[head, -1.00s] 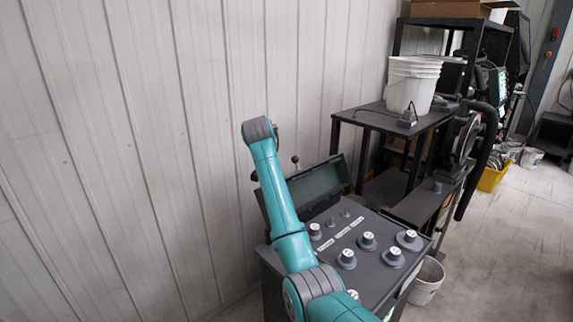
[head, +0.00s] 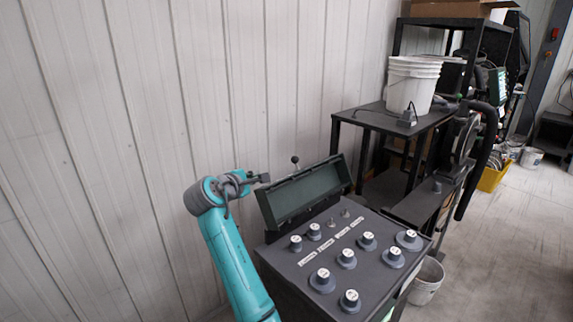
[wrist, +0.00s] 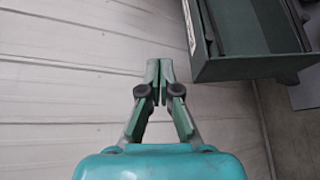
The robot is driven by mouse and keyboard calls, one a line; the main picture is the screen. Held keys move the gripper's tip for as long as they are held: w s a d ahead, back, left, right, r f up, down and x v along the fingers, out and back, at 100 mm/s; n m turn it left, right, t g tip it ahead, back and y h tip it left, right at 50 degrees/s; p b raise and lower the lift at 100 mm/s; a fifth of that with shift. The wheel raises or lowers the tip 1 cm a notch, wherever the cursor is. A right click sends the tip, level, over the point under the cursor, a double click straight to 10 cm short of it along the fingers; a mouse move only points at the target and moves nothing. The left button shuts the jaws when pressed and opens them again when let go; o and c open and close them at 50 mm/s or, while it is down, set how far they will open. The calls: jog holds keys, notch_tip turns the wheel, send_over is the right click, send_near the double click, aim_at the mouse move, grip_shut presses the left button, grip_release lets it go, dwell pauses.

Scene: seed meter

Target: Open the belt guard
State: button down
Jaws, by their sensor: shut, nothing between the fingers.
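A dark green tray-shaped panel (head: 305,192), likely the belt guard, stands tilted up along the back edge of the dark console (head: 330,250). Its recessed face is turned to the head camera. In the wrist view a dark green box-like part (wrist: 255,66), seemingly the same panel, is at the upper right. My gripper (head: 265,178) is just left of the panel's upper left corner in the head view. In the wrist view my gripper (wrist: 160,72) has its fingertips together and empty, with a gap between it and the green part.
Several round knobs (head: 348,259) stand on the console top. The ribbed wall (head: 120,130) is close behind and left. A black table (head: 375,116) with white buckets (head: 412,85) stands beyond; open floor (head: 510,260) lies right.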

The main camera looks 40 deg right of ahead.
aim_at(298, 160)
jog(key=x, duration=2)
jog(key=shift+n, duration=0.3)
jog(key=shift+s+d+r, duration=0.15)
jog(key=shift+s+r, duration=0.5)
jog(key=shift+s, duration=0.25)
jog(key=shift+s+d+r, duration=0.15)
jog(key=shift+s+r, duration=0.5)
jog(key=shift+s, duration=0.25)
jog(key=shift+s+d+r+m+t+h, duration=0.1)
jog(key=shift+s+r+m+t+h, duration=0.2)
jog(key=shift+s, duration=0.45)
jog(key=shift+s+a+r+m+t+h, duration=0.1)
jog(key=shift+s+r+m+t, duration=0.25)
jog(key=shift+s, duration=0.4)
jog(key=shift+s+d+r+m+t+h, duration=0.1)
jog(key=shift+s+r+m+t+h, duration=0.1)
jog(key=shift+s+r+m, duration=0.4)
jog(key=shift+s+f, duration=0.1)
jog(key=shift+f, duration=0.15)
jog(key=v, duration=1.2)
